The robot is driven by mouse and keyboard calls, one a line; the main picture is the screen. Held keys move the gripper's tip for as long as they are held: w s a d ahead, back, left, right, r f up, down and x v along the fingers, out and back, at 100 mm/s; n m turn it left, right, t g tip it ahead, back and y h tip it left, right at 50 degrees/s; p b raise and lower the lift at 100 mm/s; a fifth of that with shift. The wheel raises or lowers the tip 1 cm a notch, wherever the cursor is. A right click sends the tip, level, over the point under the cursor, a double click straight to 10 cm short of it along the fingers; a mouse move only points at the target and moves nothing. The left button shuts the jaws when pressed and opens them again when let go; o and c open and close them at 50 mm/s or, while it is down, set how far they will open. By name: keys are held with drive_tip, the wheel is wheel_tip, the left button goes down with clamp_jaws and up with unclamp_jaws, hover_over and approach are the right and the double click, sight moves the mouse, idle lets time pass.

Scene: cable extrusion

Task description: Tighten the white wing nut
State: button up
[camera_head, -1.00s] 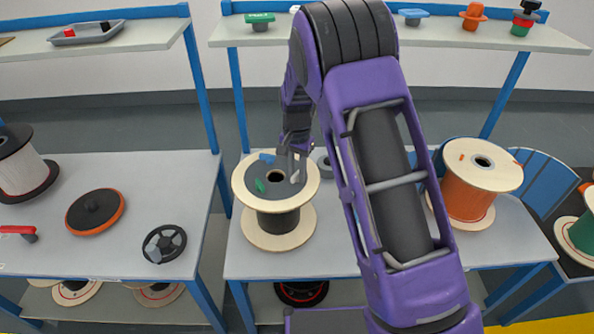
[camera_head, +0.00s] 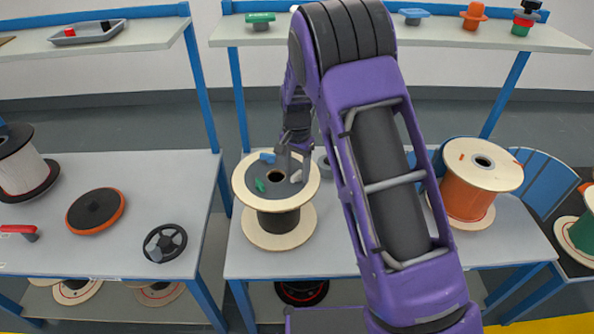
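The white wing nut (camera_head: 296,177) is small and pale. It sits on the right part of the top of a wooden spool (camera_head: 243,180) with a dark upper disc and dark cable. A blue wing nut (camera_head: 267,158) and a green wing nut (camera_head: 260,185) sit on the same top, around the central hole. My gripper (camera_head: 294,164) points down directly over the white wing nut, with its fingertips close to it. The fingers are small and dark here, so their opening and any contact are unclear.
An orange spool (camera_head: 470,200) stands on the right of the same table. A black handwheel (camera_head: 165,243) and an orange-rimmed disc (camera_head: 96,211) lie on the left table. A shelf (camera_head: 400,33) with several small parts runs behind my arm.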

sight(297, 172)
wheel_tip(297, 172, up, 18)
drive_tip(key=p, duration=0.1)
drive_tip(key=shift+f, duration=0.25)
idle(0.4)
